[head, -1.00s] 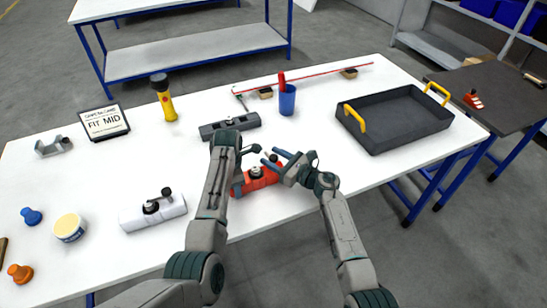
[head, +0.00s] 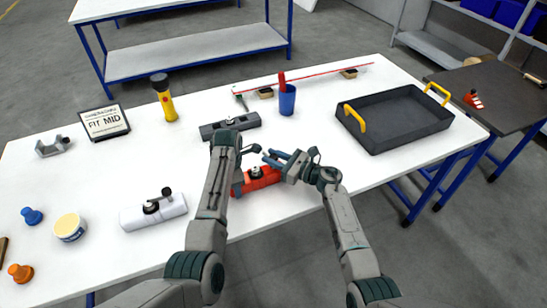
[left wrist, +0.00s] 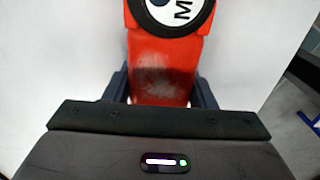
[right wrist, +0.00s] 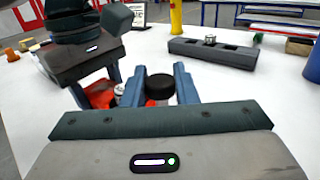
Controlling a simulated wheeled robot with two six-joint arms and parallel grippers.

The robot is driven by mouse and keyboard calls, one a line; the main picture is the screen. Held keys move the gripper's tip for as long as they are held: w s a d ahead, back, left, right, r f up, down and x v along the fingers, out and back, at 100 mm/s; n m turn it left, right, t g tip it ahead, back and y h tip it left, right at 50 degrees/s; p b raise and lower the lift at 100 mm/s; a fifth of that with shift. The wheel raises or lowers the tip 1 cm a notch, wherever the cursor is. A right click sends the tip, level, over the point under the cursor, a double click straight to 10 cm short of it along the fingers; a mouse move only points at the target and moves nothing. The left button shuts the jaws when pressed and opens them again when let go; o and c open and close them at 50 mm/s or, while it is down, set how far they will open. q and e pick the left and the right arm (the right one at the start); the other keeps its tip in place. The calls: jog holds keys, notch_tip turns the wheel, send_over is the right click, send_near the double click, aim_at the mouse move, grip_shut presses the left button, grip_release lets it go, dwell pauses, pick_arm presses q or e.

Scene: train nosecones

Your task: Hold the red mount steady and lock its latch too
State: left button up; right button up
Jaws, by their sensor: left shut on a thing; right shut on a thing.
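The red mount (head: 262,180) lies near the front of the white table, between my two arms. My left gripper (left wrist: 160,92) is shut on its red body, with one dark finger on each side. A round black-rimmed disc (left wrist: 176,10) with a letter M sits on the mount beyond the fingers. My right gripper (head: 271,158) is over the mount's top. In the right wrist view its blue fingers are shut on a black latch knob (right wrist: 160,88). A silvery stud (right wrist: 119,89) shows left of the knob. The latch's lever is mostly hidden, so its position is unclear.
A white mount (head: 153,212) stands to the left and a dark grey mount (head: 230,126) behind. A blue cup (head: 287,100), yellow flashlight (head: 164,98) and sign (head: 104,122) stand farther back. A black tray (head: 395,120) is at right. The table's front edge is close.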

jog(key=n+g+y, duration=0.1)
jog(key=n+g, duration=0.1)
jog(key=n+g+y, duration=0.1)
jog(key=g, duration=0.2)
jog(key=shift+w+n+y, duration=0.15)
jog(key=shift+n+y, duration=0.15)
jog(key=shift+n, duration=0.1)
jog(key=shift+n+g+y, duration=0.3)
jog(key=shift+n+g, duration=0.7)
jog(key=shift+g, duration=1.1)
jog(key=o, duration=1)
jog(key=shift+d, duration=0.1)
jog(key=d, duration=0.8)
jog(key=s+d, duration=0.1)
jog(key=d, duration=0.3)
